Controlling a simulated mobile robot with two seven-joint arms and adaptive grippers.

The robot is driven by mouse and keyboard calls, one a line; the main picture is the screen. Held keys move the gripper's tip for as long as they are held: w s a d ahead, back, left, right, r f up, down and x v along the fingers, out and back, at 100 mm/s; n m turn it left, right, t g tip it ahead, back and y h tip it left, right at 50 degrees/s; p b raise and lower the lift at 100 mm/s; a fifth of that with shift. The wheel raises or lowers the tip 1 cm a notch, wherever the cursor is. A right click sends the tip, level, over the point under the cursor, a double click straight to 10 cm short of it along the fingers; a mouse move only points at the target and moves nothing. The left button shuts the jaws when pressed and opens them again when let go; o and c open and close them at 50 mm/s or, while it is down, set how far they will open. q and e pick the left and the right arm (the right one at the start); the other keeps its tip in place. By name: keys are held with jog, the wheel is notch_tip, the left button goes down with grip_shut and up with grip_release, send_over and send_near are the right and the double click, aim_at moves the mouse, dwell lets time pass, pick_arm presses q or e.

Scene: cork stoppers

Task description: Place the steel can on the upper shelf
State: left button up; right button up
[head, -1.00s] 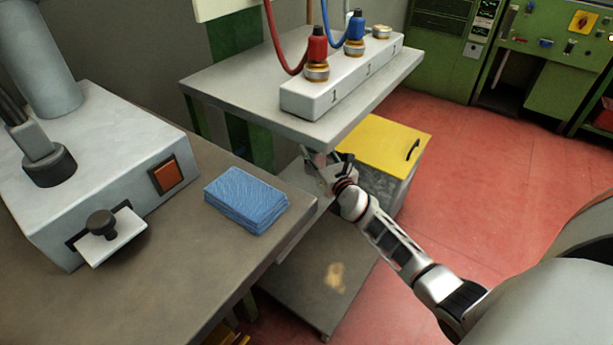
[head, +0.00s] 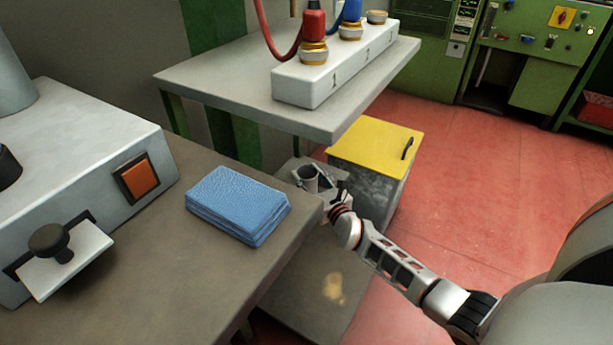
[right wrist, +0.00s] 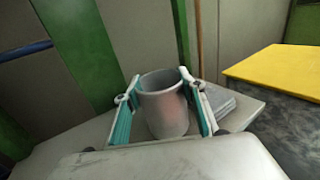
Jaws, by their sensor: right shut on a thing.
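The steel can (head: 308,179) is a plain grey open-topped cylinder, upright in the right wrist view (right wrist: 165,110). My right gripper (head: 312,184) is shut on it, with one teal-padded finger on each side in the right wrist view (right wrist: 163,98). The can is beyond the front table's far edge, lower than the grey shelf with the white block (head: 215,88). A grey surface (head: 290,168) lies behind or under the can; I cannot tell whether they touch. A lower grey shelf (head: 305,300) has a tan patch. My left gripper is out of view.
A yellow-lidded bin (head: 375,145) stands close to the right of the gripper. The white numbered block (head: 330,75) takes up the right part of the grey shelf; its left part is bare. Blue cloths (head: 235,203) and a grey device (head: 80,180) sit on the front table.

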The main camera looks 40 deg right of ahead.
jog(key=shift+f, duration=0.4)
jog(key=o, duration=1.1)
jog(key=shift+r, duration=0.1)
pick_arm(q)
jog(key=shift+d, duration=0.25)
pick_arm(e)
jog(key=shift+r, duration=0.1)
jog(key=shift+r, duration=0.25)
jog(key=shift+s+a, duration=0.1)
jog(key=shift+s, duration=0.15)
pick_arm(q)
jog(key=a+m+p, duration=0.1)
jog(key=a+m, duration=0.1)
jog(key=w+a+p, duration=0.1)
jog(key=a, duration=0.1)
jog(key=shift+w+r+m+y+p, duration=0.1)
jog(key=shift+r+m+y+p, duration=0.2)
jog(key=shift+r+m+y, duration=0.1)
pick_arm(e)
jog(key=s, duration=0.3)
jog(key=s+a, duration=0.1)
jog(key=s, duration=0.3)
jog(key=s+a, duration=0.1)
jog(key=s, duration=0.3)
jog(key=shift+s+a+f, duration=0.1)
jog(key=shift+s, duration=0.05)
